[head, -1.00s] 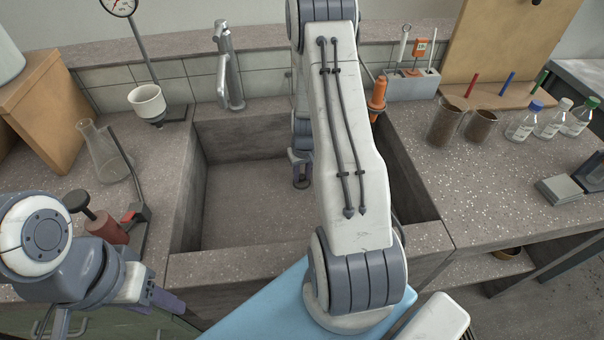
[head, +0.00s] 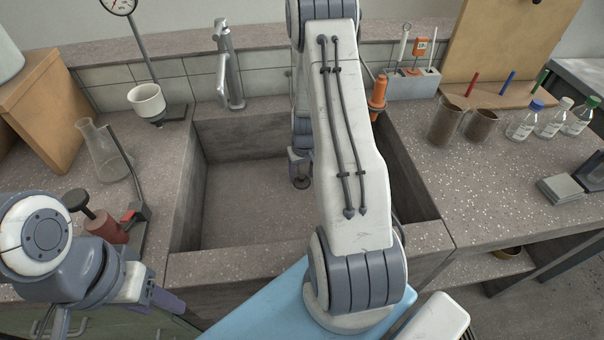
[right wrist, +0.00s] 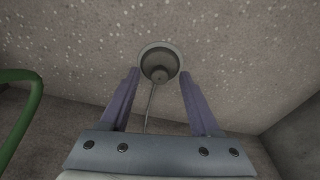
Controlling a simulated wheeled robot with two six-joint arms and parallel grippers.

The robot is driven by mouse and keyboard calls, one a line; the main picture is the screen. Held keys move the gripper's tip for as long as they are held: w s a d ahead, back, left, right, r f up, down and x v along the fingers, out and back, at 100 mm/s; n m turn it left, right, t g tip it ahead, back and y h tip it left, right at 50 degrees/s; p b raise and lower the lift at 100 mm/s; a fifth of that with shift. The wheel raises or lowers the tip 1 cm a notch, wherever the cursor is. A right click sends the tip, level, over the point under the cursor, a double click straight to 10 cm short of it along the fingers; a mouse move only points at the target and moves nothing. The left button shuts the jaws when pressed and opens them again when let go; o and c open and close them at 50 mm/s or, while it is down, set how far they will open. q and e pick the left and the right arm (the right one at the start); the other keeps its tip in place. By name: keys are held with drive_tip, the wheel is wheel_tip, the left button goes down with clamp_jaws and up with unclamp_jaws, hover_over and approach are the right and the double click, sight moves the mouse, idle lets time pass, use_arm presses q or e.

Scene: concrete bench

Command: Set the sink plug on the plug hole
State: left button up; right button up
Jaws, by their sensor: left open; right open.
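The sink plug (right wrist: 160,73) is a dark round disc with a central knob and a thin chain or cord trailing from it. In the right wrist view it lies on the sink floor, with a paler round rim (right wrist: 160,45) around it that looks like the plug hole. I cannot tell how flush it sits. My right gripper (right wrist: 159,80) is open, its fingers on either side of the plug, apart from it. In the head view the right gripper (head: 300,163) is down in the sink, partly behind my arm. My left gripper (head: 165,298) is open and empty at the lower left.
The stone sink (head: 235,258) has high walls around my right arm. A tap (head: 229,70) stands behind it. A glass flask (head: 103,150) and a red-brown object (head: 106,228) stand left. Beakers (head: 446,122) and bottles (head: 525,121) stand right. A green curved thing (right wrist: 22,110) is near the right wrist.

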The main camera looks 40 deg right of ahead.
sight(303, 185)
wheel_tip(303, 185, up, 10)
drive_tip(key=s+p, duration=0.1)
drive_tip(key=shift+a, duration=0.25)
drive_tip(key=shift+s+f, duration=0.1)
